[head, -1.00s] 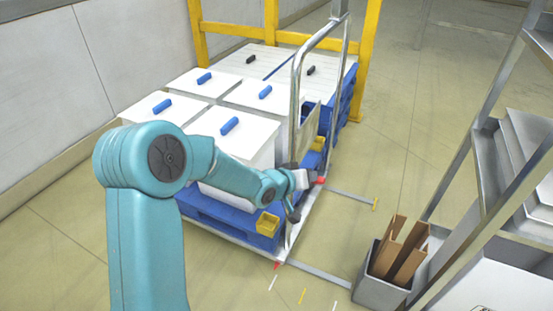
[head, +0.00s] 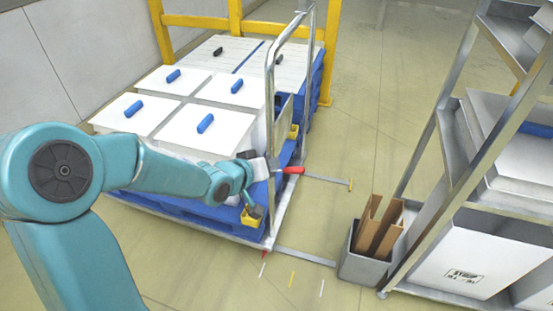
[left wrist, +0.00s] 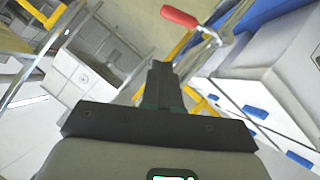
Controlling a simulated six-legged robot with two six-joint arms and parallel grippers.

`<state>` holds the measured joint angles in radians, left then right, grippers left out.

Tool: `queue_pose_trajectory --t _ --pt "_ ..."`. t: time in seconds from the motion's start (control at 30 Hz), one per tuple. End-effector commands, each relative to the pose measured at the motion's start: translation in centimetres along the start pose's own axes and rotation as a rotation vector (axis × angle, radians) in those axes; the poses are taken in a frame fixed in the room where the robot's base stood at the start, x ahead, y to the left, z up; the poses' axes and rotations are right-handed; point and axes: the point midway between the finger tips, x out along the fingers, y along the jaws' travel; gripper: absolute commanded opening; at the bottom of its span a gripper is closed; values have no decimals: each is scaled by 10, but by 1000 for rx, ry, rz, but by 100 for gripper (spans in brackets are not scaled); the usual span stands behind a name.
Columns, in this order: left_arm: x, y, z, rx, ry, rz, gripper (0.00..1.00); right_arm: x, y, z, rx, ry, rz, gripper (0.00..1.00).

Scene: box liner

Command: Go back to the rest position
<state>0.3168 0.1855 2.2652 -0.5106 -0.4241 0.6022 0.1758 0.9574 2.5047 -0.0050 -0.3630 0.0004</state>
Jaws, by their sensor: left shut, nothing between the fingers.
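My left arm comes in from the left in the head view. My left gripper (head: 250,205) hangs shut and empty beside the front right corner of the loaded cart, close to a yellow block (head: 253,216). In the left wrist view its dark fingers (left wrist: 162,85) are closed together with nothing between them. A red handle (head: 293,170) is just right of my wrist; it also shows above the fingers in the left wrist view (left wrist: 178,16). Whether my arm touches the cart, I cannot tell. My right gripper is not in view.
The cart holds white boxes (head: 205,125) with blue handles on a blue pallet (head: 165,205), with a metal push bar (head: 270,75). A yellow frame (head: 330,50) stands behind. A grey bin (head: 365,265) with brown boards and a metal shelf (head: 470,150) stand right.

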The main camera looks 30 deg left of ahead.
Motion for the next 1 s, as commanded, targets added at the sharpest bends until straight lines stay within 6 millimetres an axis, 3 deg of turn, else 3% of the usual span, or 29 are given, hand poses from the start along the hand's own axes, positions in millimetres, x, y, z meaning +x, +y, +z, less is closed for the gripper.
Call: queue_pose_trajectory --t 0.2,0.77,0.87,0.97,1.0 --pt "-17 2 0 1 1 0 0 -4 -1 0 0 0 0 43" --pt "-18 2 1 2 -1 3 0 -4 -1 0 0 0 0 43" --pt "-6 4 20 -1 -50 10 0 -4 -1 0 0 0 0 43" --pt "15 4 74 -18 -176 13 0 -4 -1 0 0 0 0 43" --pt "24 3 104 -37 -244 7 0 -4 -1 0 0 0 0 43"
